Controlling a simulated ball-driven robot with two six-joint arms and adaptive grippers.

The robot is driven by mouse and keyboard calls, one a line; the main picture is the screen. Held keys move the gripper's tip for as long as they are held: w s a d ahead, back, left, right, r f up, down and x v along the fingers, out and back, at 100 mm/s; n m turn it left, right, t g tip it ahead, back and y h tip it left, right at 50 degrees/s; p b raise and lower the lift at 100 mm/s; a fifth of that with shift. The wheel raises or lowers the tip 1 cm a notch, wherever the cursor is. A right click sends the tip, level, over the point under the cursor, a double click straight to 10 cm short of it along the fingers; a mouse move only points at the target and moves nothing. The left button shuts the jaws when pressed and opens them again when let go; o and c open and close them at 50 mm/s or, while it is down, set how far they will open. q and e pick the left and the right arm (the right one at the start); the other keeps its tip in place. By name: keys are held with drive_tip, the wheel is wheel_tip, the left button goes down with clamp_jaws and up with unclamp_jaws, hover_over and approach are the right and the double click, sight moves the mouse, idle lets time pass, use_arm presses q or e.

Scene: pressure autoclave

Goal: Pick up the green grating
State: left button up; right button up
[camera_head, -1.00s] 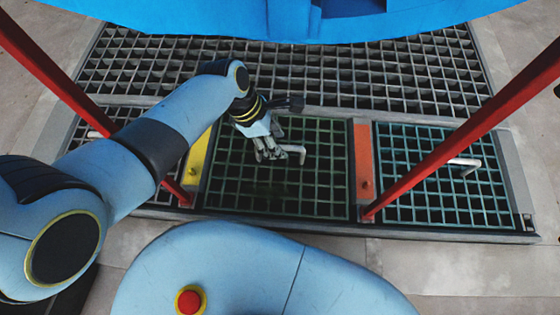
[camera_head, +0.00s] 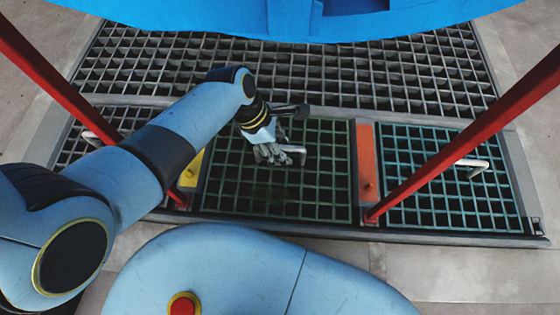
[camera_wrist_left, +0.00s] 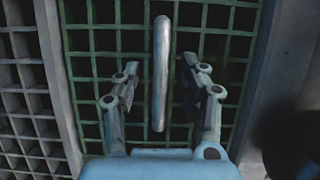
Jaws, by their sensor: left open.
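The green grating (camera_head: 325,185) lies in the floor frame between a yellow strip and an orange strip in the head view. It also shows in the left wrist view (camera_wrist_left: 90,88). Its pale metal handle (camera_wrist_left: 161,75) stands up from the bars; part of it shows in the head view (camera_head: 297,151). My left gripper (camera_head: 270,155) is over the grating at the handle. In the left wrist view my left gripper (camera_wrist_left: 163,85) is open, with one finger on each side of the handle and gaps on both sides. My right gripper is not in view.
A teal grating (camera_head: 440,205) with its own handle (camera_head: 472,165) lies to the right. Red sloping bars (camera_head: 480,125) rise on both sides. A large grey grating (camera_head: 350,75) lies behind, under a blue structure (camera_head: 400,20). An orange strip (camera_head: 365,160) borders the green grating.

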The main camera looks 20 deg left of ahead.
use_arm(q)
drive_tip(key=shift+f, duration=0.25)
idle(0.4)
clamp_jaws()
drive_tip(key=shift+w+r, duration=0.1)
drive_tip(key=shift+w, duration=0.05)
idle(0.7)
